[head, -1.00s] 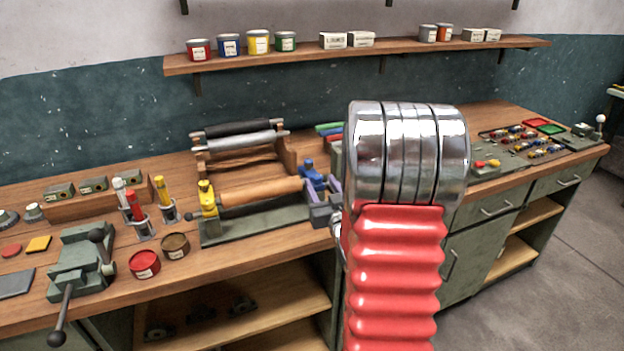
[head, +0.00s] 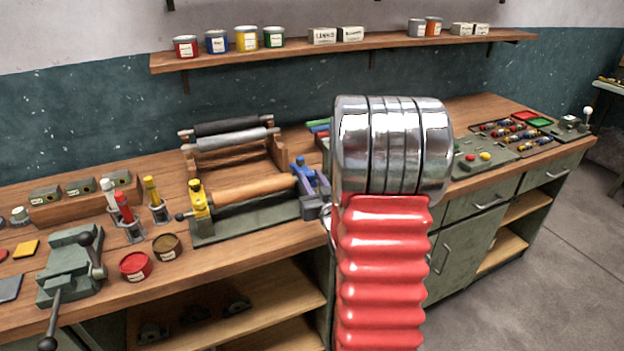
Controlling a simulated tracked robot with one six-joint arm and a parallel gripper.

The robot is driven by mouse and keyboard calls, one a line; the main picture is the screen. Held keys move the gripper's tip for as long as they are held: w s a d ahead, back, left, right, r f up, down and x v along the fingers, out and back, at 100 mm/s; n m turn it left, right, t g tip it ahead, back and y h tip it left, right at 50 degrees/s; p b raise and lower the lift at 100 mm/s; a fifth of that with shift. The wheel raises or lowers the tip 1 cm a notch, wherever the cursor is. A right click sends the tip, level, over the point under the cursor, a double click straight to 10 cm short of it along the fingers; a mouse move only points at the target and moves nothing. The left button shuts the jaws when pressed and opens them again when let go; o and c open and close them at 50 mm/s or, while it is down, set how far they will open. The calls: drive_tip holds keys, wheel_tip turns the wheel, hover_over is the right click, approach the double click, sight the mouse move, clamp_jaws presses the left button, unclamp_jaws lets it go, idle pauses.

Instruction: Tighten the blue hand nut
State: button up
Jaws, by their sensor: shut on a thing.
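The blue hand nut (head: 299,164) stands at the right end of a roller stand (head: 245,222) on the bench, above a blue block (head: 305,181). A wooden roller (head: 252,190) runs from it to a yellow hand nut (head: 196,186) on a yellow block at the left end. My gripper (head: 316,181), with purple-grey fingers, is at the blue end and shut on the blue hand nut. My red and chrome arm hides part of the gripper and the bench to its right. The exact contact and the nut's threads are too small to tell.
A vise (head: 70,266) with a long handle, ink tins (head: 136,266) and upright tools (head: 122,208) stand left of the roller stand. A rack of rollers (head: 230,140) stands behind it. A wall shelf (head: 300,52) holds tins and boxes. Open floor (head: 545,285) lies at right.

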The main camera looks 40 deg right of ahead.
drive_tip(key=shift+c, duration=0.8)
drive_tip(key=shift+a, duration=0.1)
drive_tip(key=shift+w+a+r+m+g+h, duration=0.1)
drive_tip(key=shift+m+g+h, duration=0.65)
drive_tip(key=shift+h, duration=0.3)
drive_tip(key=shift+w+a+m+g+h, duration=0.1)
drive_tip(key=shift+m+g+h, duration=0.45)
drive_tip(key=shift+m+h, duration=0.4)
drive_tip(key=o, duration=1.1)
drive_tip(key=shift+c, duration=0.2)
